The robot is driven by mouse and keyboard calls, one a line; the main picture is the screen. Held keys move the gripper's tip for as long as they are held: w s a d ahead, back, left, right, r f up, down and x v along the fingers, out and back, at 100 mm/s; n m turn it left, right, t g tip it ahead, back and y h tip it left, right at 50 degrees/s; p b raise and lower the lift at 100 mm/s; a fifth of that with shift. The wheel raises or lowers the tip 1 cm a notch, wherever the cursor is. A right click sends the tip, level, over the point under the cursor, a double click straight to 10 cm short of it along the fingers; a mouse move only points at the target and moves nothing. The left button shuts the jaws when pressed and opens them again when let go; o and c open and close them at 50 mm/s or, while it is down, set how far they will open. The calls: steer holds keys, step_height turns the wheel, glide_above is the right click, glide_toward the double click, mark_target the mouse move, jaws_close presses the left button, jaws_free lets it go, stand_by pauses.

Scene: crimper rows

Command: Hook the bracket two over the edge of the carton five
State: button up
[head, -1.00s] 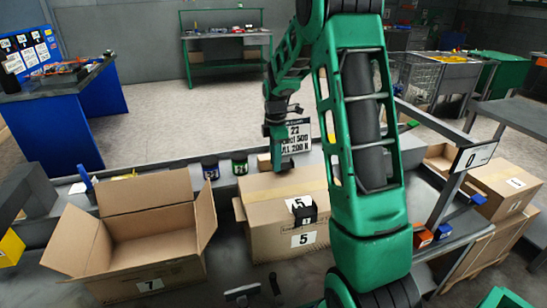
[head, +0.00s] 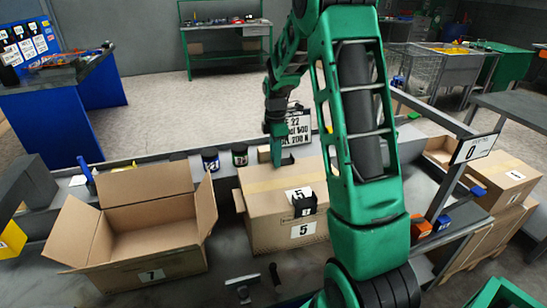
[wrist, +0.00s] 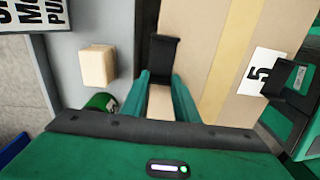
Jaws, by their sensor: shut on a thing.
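Carton five (head: 262,212) is a closed brown box with tape along its top and "5" labels, in the middle of the head view. It fills the right of the wrist view (wrist: 204,50). My gripper (head: 277,158) is at its far-left edge, fingers pointing down. In the wrist view, my gripper (wrist: 168,100) is shut on a black bracket (wrist: 164,58), which lies along that edge. I cannot tell whether the bracket touches the carton; its number is hidden. A second black bracket (head: 304,204) hangs on the near edge; its small number is hard to read.
An open carton seven (head: 150,252) stands to the left. A tan block (head: 264,154) and dark cans (head: 240,155) sit beyond carton five, close to my gripper. A sign on a stand (head: 299,126) rises behind. Other cartons (head: 500,185) stand at the right.

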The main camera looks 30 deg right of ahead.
steer(key=o, duration=1.1)
steer(key=shift+o, duration=0.2)
step_height(320, 180, up, 11)
steer(key=shift+f, duration=0.15)
